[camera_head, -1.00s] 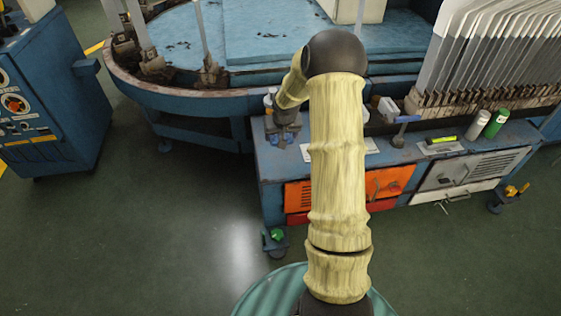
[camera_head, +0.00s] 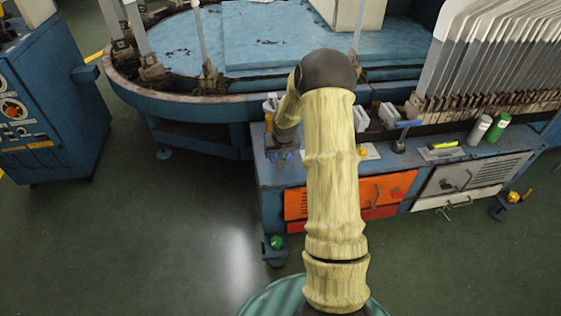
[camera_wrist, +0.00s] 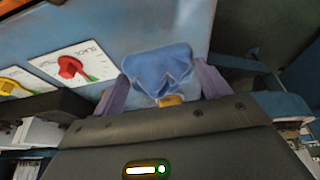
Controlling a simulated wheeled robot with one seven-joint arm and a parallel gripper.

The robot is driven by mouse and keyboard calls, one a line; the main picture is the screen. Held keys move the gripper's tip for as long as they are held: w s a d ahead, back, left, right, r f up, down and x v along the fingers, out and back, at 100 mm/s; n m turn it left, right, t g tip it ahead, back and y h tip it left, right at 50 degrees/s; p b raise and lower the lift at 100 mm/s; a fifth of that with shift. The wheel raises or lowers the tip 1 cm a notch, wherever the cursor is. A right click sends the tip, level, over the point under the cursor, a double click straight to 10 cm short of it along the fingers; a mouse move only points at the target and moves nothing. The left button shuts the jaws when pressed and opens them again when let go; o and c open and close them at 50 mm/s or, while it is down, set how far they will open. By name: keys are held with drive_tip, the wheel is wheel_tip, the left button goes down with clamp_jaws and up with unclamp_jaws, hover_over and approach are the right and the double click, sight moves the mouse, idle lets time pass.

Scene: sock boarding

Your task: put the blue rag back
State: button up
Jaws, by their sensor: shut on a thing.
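The blue rag (camera_wrist: 160,68) is a crumpled bundle in the wrist view, between the two purple-grey fingers of my gripper (camera_wrist: 162,84). My gripper is shut on it. A small yellow-orange thing (camera_wrist: 171,101) shows just below the rag, between the fingers. In the head view, my gripper (camera_head: 283,154) is small and mostly hidden by my arm, over the left end of the blue workbench (camera_head: 268,182). I cannot make out the rag for certain there. Whether the rag touches the bench top cannot be told.
On the bench are a blue-handled tool (camera_head: 404,128), a grey can (camera_head: 478,130) and a green can (camera_head: 497,128). Metal sock boards (camera_head: 490,65) stand behind.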

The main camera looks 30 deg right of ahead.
wheel_tip(320, 180, down, 5)
drive_tip(key=shift+r+b, duration=0.2)
drive_tip(key=shift+b, duration=0.6)
drive_tip(key=shift+f, duration=0.1)
drive_tip(key=o, duration=1)
drive_tip(key=shift+c, duration=0.2)
drive_tip(key=shift+s+r, duration=0.1)
drive_tip(key=shift+r, duration=0.45)
drive_tip(key=p+v, duration=0.4)
drive_tip(key=v, duration=0.7)
